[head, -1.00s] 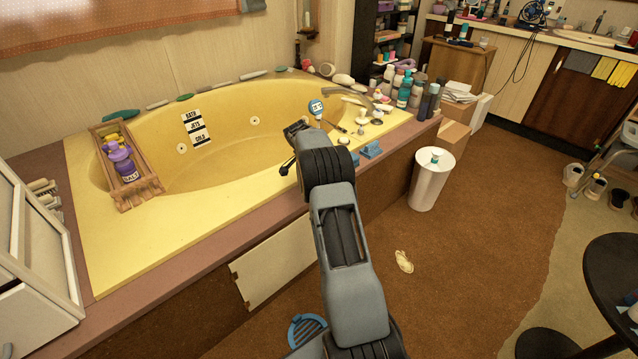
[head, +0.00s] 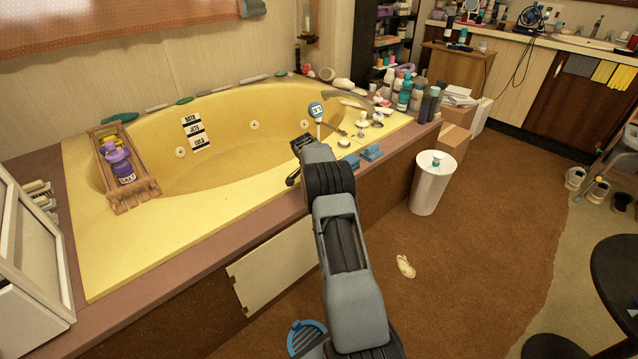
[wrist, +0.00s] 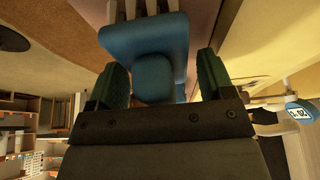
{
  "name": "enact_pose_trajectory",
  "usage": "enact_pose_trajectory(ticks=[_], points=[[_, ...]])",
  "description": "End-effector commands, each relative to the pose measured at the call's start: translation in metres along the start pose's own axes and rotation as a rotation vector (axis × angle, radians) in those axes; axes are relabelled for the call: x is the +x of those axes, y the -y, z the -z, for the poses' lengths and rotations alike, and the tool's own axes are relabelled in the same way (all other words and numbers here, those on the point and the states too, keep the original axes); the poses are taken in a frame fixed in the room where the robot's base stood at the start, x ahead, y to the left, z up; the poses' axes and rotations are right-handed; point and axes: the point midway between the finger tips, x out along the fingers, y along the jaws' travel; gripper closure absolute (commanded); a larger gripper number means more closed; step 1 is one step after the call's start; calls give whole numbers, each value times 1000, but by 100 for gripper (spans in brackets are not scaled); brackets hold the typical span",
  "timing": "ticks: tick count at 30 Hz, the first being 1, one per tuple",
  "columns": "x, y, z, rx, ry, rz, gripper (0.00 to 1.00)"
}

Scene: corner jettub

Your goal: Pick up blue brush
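The blue brush (head: 371,152) lies on the tub's front ledge, right of my arm in the head view. In the wrist view a blue block-shaped brush (wrist: 145,38) with pale bristles at the top lies ahead of my gripper (wrist: 163,62). Its narrower rounded blue part reaches back between my two green-padded fingers. The fingers are apart, with a gap visible beside the blue part, so my gripper is open around it and not closed on it.
The yellow tub (head: 100,235) is left of my arm, with a wooden caddy (head: 140,195) across it. A blue-topped round gauge (head: 316,109) and the faucet (head: 345,95) stand near the brush. Several bottles (head: 405,93) crowd the far corner. A white bin (head: 432,185) stands on the floor.

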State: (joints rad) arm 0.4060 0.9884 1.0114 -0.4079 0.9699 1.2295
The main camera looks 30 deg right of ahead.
Motion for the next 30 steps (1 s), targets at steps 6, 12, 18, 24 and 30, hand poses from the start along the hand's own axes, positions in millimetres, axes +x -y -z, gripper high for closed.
enact_pose_trajectory(ticks=[6, 12, 18, 24, 30], points=[[0, 0, 0, 0, 0, 0, 46], [0, 0, 0, 0, 0, 0, 66], [0, 0, 0, 0, 0, 0, 71], [-5, 0, 2, 0, 0, 0, 71], [-27, 0, 11, 0, 0, 0, 71]])
